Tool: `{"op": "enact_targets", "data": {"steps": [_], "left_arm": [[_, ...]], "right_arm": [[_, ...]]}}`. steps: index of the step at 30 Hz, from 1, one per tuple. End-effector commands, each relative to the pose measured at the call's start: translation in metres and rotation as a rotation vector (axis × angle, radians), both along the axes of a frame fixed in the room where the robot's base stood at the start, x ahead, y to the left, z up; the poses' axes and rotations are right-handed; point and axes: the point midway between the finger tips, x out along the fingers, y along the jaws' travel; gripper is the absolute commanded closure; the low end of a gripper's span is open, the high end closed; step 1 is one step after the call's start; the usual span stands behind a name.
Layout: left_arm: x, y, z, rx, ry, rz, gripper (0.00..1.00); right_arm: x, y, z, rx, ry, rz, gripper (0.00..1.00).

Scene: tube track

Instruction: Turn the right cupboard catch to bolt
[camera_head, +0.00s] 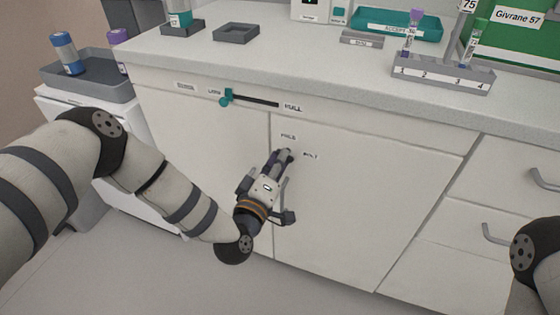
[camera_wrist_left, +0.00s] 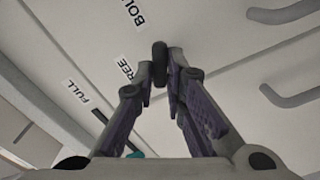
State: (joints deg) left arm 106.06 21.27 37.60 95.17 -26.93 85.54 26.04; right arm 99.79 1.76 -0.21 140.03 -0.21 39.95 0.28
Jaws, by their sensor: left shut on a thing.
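The right cupboard catch is a small dark knob (camera_wrist_left: 160,62) in the left wrist view, between my fingertips. In the head view my left gripper (camera_head: 284,156) hides most of it at the upper left of the right cupboard door (camera_head: 370,190). My left gripper (camera_wrist_left: 167,78) is shut on the catch. The FREE label (camera_head: 288,136) is just above the fingertips and the BOLT label (camera_head: 311,155) is to their right. The BOLT label also shows in the left wrist view (camera_wrist_left: 136,12). I cannot tell which label the catch points at. My right gripper is out of view.
A slider with a teal knob (camera_head: 227,96) is on the panel above the doors, with the FULL label (camera_head: 292,107) at its right end. Drawer handles (camera_head: 542,180) stick out at the right. The counter (camera_head: 300,60) holds a tube rack (camera_head: 443,75) and trays.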

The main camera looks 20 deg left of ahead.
Motion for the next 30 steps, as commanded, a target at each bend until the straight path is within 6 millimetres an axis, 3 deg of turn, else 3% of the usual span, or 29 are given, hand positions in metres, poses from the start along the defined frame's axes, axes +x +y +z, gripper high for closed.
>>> {"op": "enact_targets", "data": {"steps": [15, 30], "left_arm": [[-0.001, 0.0, -0.004, -0.378, 0.045, -0.002, 1.0], [-0.001, -0.001, -0.003, -0.491, 0.055, -0.003, 1.0]], "right_arm": [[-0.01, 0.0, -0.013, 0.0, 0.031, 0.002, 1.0], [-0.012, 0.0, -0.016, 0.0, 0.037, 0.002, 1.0]]}}
